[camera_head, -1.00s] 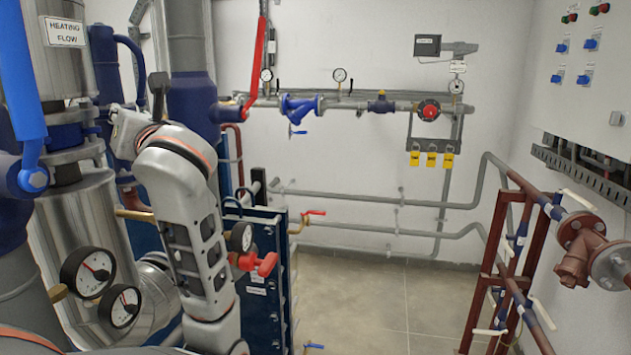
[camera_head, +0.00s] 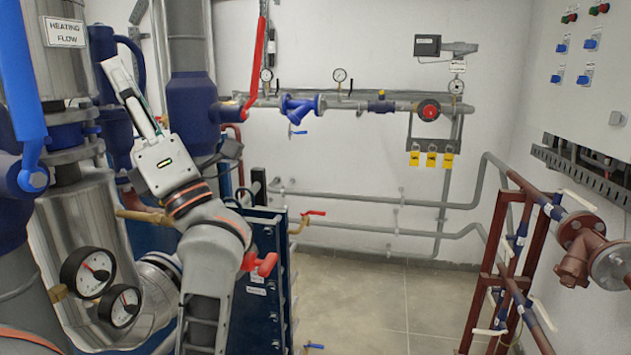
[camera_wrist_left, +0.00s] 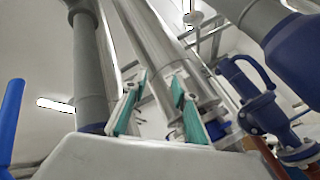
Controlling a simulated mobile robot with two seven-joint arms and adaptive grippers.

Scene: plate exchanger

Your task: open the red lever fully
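The long red lever (camera_head: 256,58) stands steeply, leaning slightly, on the pipework beside a dark blue valve body, in the middle left of the head view. Its lower end sits near the wall pipe. I do not see it in the wrist view. My left gripper (camera_head: 135,90) is left of the lever and apart from it, with its fingers pointing up and to the left. In the left wrist view its teal-padded fingers (camera_wrist_left: 159,85) are spread, with nothing held between them. My right gripper is not in view.
A blue lever (camera_head: 22,85) and a large silver pipe (camera_head: 75,205) stand at the left. Two gauges (camera_head: 88,272) are below. Smaller red handles (camera_head: 262,264) (camera_head: 314,212) sit near the blue plate exchanger (camera_head: 262,300). The floor (camera_head: 380,300) in the middle is clear.

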